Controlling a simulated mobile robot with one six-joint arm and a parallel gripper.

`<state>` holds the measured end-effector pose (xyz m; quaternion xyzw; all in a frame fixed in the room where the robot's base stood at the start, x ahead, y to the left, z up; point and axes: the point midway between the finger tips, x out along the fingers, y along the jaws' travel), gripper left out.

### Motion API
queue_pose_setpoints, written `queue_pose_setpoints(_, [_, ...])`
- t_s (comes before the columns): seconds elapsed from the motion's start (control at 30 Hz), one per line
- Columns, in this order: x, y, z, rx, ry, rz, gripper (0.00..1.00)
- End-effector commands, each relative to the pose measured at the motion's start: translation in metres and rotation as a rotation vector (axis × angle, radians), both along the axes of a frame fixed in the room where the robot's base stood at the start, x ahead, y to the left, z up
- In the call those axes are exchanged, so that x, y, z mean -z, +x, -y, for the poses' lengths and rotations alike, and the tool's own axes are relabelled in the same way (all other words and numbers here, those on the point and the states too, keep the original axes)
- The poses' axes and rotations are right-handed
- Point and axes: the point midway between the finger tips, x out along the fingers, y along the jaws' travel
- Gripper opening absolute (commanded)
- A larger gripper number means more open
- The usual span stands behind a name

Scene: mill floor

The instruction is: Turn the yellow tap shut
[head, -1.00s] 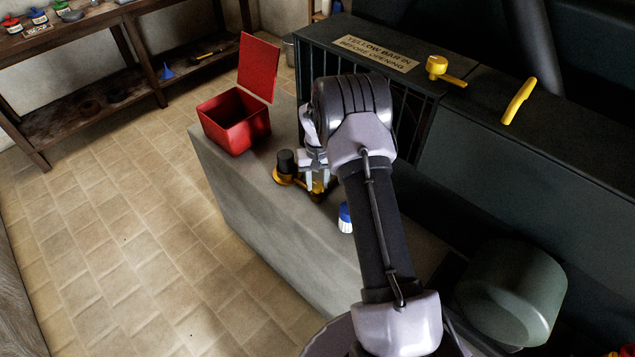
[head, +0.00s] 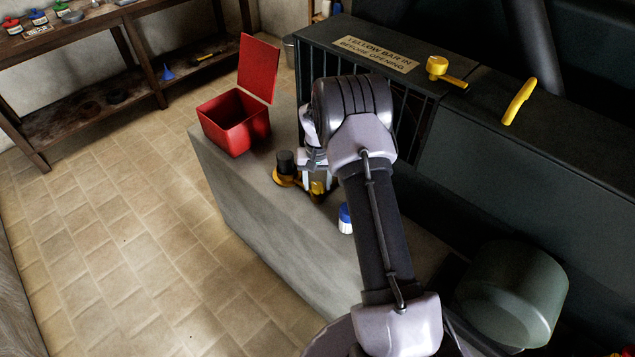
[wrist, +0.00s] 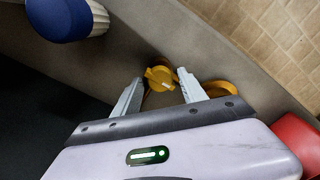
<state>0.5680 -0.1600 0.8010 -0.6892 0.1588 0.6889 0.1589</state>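My gripper (wrist: 160,90) is over the grey bench, its two pale fingers apart. A yellow fitting with a rounded top (wrist: 160,76) lies between the fingertips in the wrist view; I cannot tell whether they touch it. In the head view this yellow fitting (head: 317,188) shows just under my gripper, beside a yellow round piece with a dark cylinder on it (head: 287,165). Another yellow piece, a round head with a lever (head: 439,68), sits on the dark machine top, away from my gripper. The frames do not settle which one is the tap.
A blue-topped white brush-like object (head: 346,218) stands on the bench (head: 245,195) near my gripper. An open red box (head: 234,122) is behind it. The dark machine (head: 480,110) bears a sign (head: 376,53) and a yellow handle (head: 519,101). The floor at left is clear.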

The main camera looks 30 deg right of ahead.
Motion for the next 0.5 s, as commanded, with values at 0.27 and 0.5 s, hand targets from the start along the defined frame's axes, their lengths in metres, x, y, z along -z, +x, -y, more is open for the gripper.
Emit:
queue_pose_setpoints(0.27, [0.000, 0.000, 0.000, -0.001, 0.000, 0.000, 0.55])
queue_pose_setpoints(0.5, [-0.043, 0.001, 0.000, -0.001, -0.002, 0.004, 0.55])
